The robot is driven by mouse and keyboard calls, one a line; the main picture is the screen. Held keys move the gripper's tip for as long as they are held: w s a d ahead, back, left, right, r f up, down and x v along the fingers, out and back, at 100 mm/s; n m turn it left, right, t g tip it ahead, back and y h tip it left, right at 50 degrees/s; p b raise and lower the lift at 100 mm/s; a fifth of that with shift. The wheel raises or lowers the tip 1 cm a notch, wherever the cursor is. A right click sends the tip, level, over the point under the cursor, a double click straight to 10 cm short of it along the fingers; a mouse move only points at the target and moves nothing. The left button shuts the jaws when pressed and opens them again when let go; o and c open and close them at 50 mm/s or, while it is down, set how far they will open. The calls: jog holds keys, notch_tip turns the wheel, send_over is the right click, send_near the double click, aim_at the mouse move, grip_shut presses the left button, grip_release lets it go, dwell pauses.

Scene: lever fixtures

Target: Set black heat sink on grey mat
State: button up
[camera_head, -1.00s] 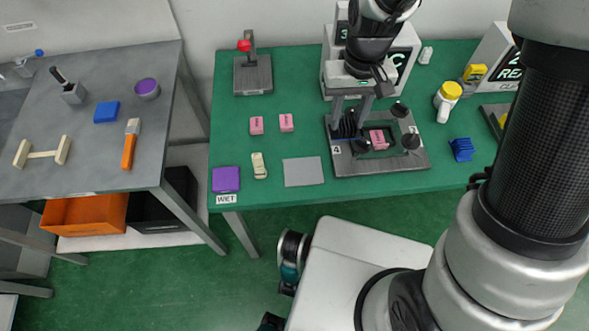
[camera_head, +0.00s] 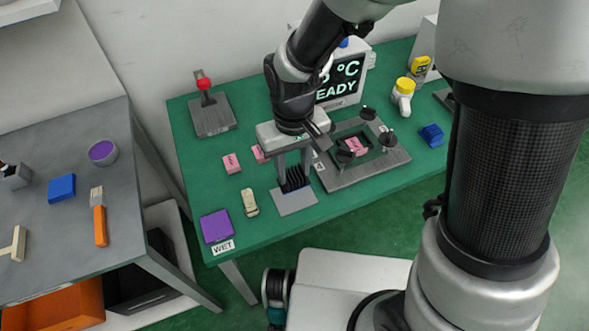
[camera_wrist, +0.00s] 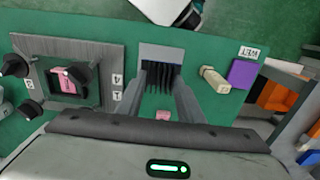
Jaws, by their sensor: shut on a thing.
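The black heat sink (camera_head: 294,180) is between the two fingers of my gripper (camera_head: 294,184), which is shut on it. It is upright with its fins showing, over the grey mat (camera_head: 296,204) on the green table. In the wrist view the heat sink (camera_wrist: 161,78) sits between the fingertips, and the grey mat (camera_wrist: 161,52) shows beyond its fins. Whether the heat sink touches the mat or hangs just above it, I cannot tell. Part of the mat is hidden behind the heat sink and fingers.
A grey fixture plate (camera_head: 335,180) with black knobs and a pink block stands right of the mat. Left are a beige piece (camera_head: 249,202), a purple pad (camera_head: 216,226) and pink blocks (camera_head: 231,163). A red-knobbed lever (camera_head: 204,84) stands at the back left.

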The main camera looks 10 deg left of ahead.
aim_at(294, 173)
jog(key=shift+f+b, duration=0.45)
jog(key=shift+f, duration=2.8)
jog(key=shift+f, duration=0.1)
jog(key=o, duration=1.1)
notch_tip(294, 173, up, 12)
jog(key=shift+r+p, duration=0.2)
jog(key=shift+p, duration=0.85)
jog(key=s+d+r+m+t, duration=0.2)
jog(key=d+r, duration=0.4)
jog(key=s+d+r+m+t, duration=0.1)
jog(key=s+d+r+m, duration=0.1)
jog(key=d+r, duration=0.4)
jog(key=s+d+r+m+t, duration=0.2)
jog(key=d+r, duration=0.4)
jog(key=d, duration=0.2)
jog(key=shift+d+t, duration=0.15)
jog(key=shift+t, duration=0.15)
